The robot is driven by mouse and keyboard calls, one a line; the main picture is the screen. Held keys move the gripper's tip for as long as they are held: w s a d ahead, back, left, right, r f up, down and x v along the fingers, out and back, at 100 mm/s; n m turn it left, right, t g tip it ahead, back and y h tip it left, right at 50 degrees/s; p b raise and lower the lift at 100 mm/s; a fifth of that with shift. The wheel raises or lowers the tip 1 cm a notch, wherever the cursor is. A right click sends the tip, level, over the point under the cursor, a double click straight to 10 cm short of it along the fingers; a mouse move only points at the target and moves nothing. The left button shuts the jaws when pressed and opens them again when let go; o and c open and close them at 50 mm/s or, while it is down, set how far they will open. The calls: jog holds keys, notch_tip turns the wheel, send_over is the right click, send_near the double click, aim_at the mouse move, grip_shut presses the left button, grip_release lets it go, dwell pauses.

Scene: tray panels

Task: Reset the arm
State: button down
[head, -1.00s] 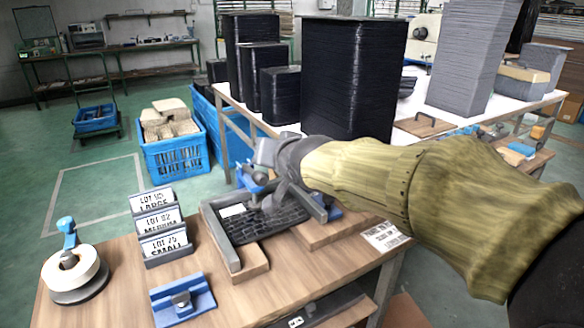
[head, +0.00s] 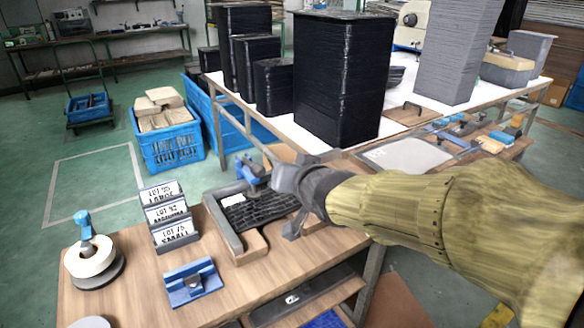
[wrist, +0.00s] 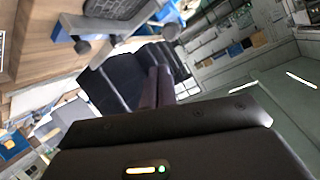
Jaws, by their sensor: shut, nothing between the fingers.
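My gripper (head: 297,184) is at the end of my sleeved arm, over the far right side of the tray fixture on the wooden bench. In the wrist view its two dark fingers (wrist: 158,82) lie together, with nothing between them. A black ribbed tray panel (head: 258,213) lies in the grey-framed fixture (head: 222,230), beside a blue clamp (head: 252,172). My arm and gripper hide part of the fixture's right side. I cannot tell the exact height of the gripper above it.
Lot signs (head: 166,215), a tape roll (head: 90,257) and a blue holder (head: 192,282) stand on the bench's left. Tall black stacks (head: 338,75) and a grey stack (head: 458,50) stand on the table behind. A blue crate (head: 172,147) is on the floor; open floor lies left.

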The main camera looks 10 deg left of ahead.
jog(key=s+d+f+g+h, duration=0.1)
jog(key=d+f, duration=0.3)
jog(key=d, duration=0.1)
jog(key=s+d+f+g+h, duration=0.2)
jog(key=d+f, duration=0.2)
jog(key=f, duration=0.1)
jog(key=s+d+f+m+g+h, duration=0.1)
jog(key=d+f+h, duration=0.1)
jog(key=d+f, duration=0.3)
jog(key=shift+s+d+f, duration=0.15)
jog(key=shift+d+f, duration=0.1)
jog(key=shift+d, duration=0.05)
jog(key=s+d+f+g+h, duration=0.2)
jog(key=s+d+f+g, duration=0.3)
jog(key=s+d+f, duration=0.45)
notch_tip(320, 180, up, 33)
jog(key=a+p, duration=0.2)
jog(key=p, duration=2.9)
jog(key=shift+s, duration=0.35)
